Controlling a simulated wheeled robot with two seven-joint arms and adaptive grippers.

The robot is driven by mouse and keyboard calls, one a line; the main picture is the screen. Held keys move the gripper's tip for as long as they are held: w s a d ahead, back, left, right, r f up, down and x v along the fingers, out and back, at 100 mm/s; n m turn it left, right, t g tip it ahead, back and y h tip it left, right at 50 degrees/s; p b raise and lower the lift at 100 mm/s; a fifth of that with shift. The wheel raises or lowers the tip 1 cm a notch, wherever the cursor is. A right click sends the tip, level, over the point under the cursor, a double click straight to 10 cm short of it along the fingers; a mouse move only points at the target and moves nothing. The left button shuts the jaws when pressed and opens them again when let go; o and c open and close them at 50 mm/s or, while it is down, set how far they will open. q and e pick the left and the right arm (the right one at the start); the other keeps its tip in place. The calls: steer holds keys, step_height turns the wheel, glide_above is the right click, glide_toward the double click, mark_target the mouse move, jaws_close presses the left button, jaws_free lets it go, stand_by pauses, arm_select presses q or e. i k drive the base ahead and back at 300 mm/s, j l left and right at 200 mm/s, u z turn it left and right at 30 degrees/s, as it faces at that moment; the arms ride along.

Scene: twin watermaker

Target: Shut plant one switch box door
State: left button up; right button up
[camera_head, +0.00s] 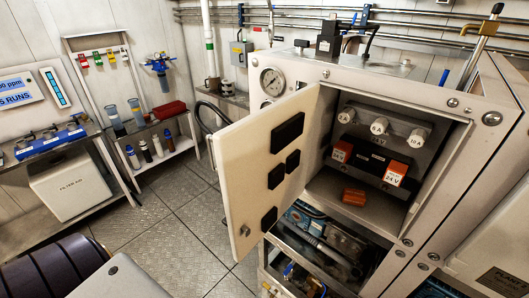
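The switch box (419,225) stands at the right with its front open. Its cream door (245,165) stands wide open, swung out to the left from the left side of the opening. Several dark rectangular pieces are on the door, and a small round metal fitting (244,230) is near its lower free corner. Inside are white round fittings (379,126) above orange and black blocks (397,173), one marked 24 V. An orange-brown piece (354,196) sits on the box floor. Neither of my grippers is in view.
A round gauge (272,82) is on the housing behind the door. Open machinery (325,243) lies below the box. A dark hose (213,109) curves behind the door. Tiled floor (165,211) left of the door is clear. A partly cut-off plate (500,281) reads PLANT.

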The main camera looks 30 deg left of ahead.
mark_target(260, 160)
steer(key=j+z, duration=0.2)
steer(key=j, duration=0.25)
steer(key=j+z, duration=0.2)
steer(key=j, duration=0.25)
steer(key=k+j+z, duration=0.2)
steer(key=j, duration=0.25)
steer(key=j+z, duration=0.2)
steer(key=j, duration=0.25)
